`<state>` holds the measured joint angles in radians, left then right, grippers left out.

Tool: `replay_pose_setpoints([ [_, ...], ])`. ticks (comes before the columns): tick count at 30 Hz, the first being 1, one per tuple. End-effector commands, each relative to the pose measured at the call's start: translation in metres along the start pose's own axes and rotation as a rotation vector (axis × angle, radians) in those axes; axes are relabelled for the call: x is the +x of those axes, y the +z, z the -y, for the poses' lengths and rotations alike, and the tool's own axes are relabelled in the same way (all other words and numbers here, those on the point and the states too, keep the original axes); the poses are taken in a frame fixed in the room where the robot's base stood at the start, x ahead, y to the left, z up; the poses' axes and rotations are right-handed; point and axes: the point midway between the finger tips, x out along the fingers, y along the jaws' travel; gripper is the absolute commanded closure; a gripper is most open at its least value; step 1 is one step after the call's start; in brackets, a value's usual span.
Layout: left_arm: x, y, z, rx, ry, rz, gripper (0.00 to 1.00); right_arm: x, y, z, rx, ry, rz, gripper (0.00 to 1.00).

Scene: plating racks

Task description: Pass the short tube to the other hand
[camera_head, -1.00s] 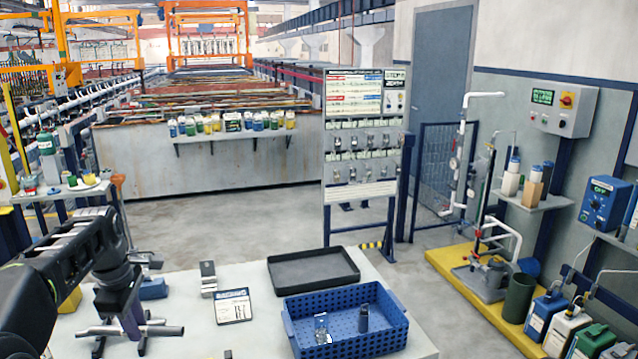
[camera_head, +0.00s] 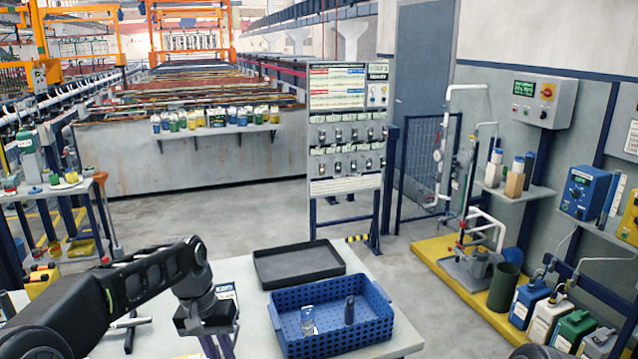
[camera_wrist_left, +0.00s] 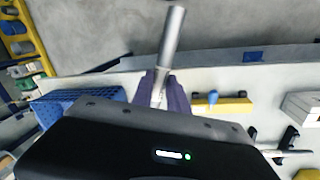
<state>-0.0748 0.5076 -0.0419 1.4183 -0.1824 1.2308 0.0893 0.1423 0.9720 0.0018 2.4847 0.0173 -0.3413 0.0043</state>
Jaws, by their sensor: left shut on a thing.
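The short tube (camera_wrist_left: 173,38) is a smooth grey metal cylinder in the left wrist view. My left gripper (camera_wrist_left: 165,92) is shut on its lower part, between two dark purple fingers. The tube sticks out well beyond the fingertips. In the head view my left gripper (camera_head: 216,346) is at the bottom, left of the blue crate, with its fingers partly cut off by the frame edge. The tube cannot be made out there. My right gripper is in neither view.
A blue perforated crate (camera_head: 285,338) holds a clear bottle (camera_head: 307,320) and a dark bottle (camera_head: 349,309). A black tray (camera_head: 303,281) lies behind it. A metal stand (camera_head: 128,322) is at the left. Bare table (camera_head: 405,338) shows right of the crate.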

Motion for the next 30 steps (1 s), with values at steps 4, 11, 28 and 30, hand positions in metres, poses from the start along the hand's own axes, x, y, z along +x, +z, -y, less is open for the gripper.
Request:
replay_pose_setpoints([
  [4,0.026,0.000,0.005,-0.006,0.000,-0.001,1.00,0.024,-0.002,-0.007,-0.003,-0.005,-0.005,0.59],
  [11,0.065,0.000,0.012,-0.009,0.000,-0.002,1.00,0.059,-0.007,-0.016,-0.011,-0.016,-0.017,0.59],
  [28,0.098,-0.001,0.017,-0.011,0.000,-0.003,1.00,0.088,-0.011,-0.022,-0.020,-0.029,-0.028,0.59],
  [30,0.098,-0.001,0.017,-0.011,0.000,-0.003,1.00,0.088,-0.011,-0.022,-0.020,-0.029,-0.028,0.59],
])
